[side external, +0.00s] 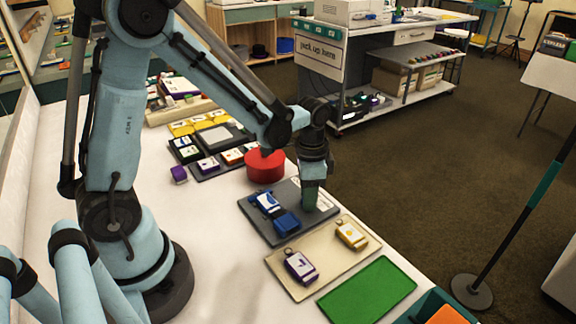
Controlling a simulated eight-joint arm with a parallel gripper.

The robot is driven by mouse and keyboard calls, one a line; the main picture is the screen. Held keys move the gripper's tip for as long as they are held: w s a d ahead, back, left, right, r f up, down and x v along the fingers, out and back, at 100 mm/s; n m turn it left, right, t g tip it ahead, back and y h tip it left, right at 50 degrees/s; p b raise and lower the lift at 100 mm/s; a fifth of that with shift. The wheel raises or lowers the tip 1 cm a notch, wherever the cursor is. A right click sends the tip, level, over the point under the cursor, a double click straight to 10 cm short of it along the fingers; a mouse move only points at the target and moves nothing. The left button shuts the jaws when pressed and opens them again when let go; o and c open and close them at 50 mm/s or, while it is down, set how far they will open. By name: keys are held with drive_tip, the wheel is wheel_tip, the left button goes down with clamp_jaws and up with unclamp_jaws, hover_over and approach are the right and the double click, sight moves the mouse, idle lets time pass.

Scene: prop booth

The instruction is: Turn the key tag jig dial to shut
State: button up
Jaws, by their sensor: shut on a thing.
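The key tag jig looks to be the dark grey plate (262,228) near the right edge of the white table, with a blue block-like piece (276,214) lying on it. My gripper (311,200) points down over the plate's right part, to the right of the blue piece. It is shut low at the plate, on what seems to be the jig's dial. The dial is hidden by the fingers, so its turn angle cannot be told.
A red round block (265,166) stands just behind the plate. In front lie a beige tray (322,270) with a purple tag (300,267) and a yellow tag (351,235), then a green mat (367,291). Trays of coloured tags (208,164) fill the table behind.

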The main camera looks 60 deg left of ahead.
drive_tip(key=n, duration=0.5)
drive_tip(key=shift+n, duration=0.3)
drive_tip(key=n, duration=0.4)
drive_tip(key=shift+n, duration=0.4)
drive_tip(key=o, duration=1)
drive_tip(key=shift+o, duration=0.2)
wheel_tip(320, 180, up, 12)
drive_tip(key=shift+s+r, duration=0.1)
